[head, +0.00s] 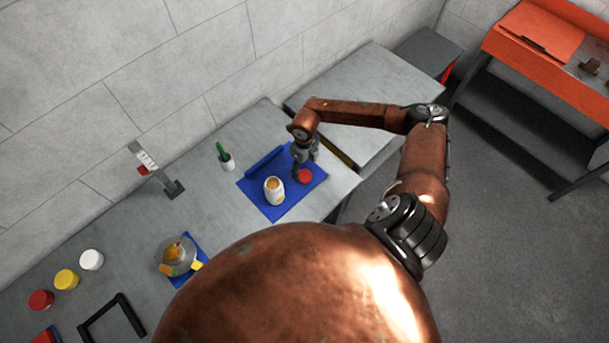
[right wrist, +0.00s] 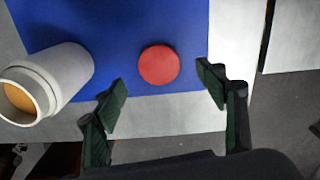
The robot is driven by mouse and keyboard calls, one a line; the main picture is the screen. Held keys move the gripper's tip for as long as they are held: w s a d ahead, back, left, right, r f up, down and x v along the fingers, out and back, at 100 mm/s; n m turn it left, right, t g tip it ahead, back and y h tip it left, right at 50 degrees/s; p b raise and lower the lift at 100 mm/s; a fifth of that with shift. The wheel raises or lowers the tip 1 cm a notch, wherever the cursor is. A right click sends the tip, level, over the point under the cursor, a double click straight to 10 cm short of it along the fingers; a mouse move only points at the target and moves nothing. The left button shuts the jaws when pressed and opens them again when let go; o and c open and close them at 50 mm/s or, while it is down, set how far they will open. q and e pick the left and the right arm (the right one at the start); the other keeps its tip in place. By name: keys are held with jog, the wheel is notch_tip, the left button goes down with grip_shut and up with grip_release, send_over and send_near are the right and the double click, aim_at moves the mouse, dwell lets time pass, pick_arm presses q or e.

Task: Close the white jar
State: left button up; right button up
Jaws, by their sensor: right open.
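The white jar (head: 274,193) stands open on a blue mat (head: 262,206), with orange-tan contents showing in its mouth. In the right wrist view the jar (right wrist: 62,78) is at the left, outside my fingers. A round red lid (head: 305,176) lies flat on the mat to the right of the jar; it also shows in the right wrist view (right wrist: 159,66). My right gripper (head: 304,162) is open and empty above the lid. In the right wrist view its fingertips (right wrist: 163,88) are spread, with the lid between and slightly beyond them. My left gripper is not in view.
At the left are red (head: 40,300), yellow (head: 66,279) and white (head: 91,260) lidded jars, a glass bowl (head: 178,257) and a black frame (head: 112,318). An upright stand (head: 155,170) is near the wall.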

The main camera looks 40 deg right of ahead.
aim_at(304, 175)
notch_tip(304, 175, down, 4)
jog(key=shift+a+p, duration=0.1)
jog(key=shift+p, duration=0.65)
jog(key=shift+f, duration=0.6)
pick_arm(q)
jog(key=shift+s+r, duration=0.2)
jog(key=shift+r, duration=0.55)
pick_arm(e)
jog(key=shift+c, duration=0.3)
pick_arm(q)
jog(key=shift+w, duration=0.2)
pick_arm(e)
jog(key=c, duration=0.7)
jog(key=shift+c, duration=0.2)
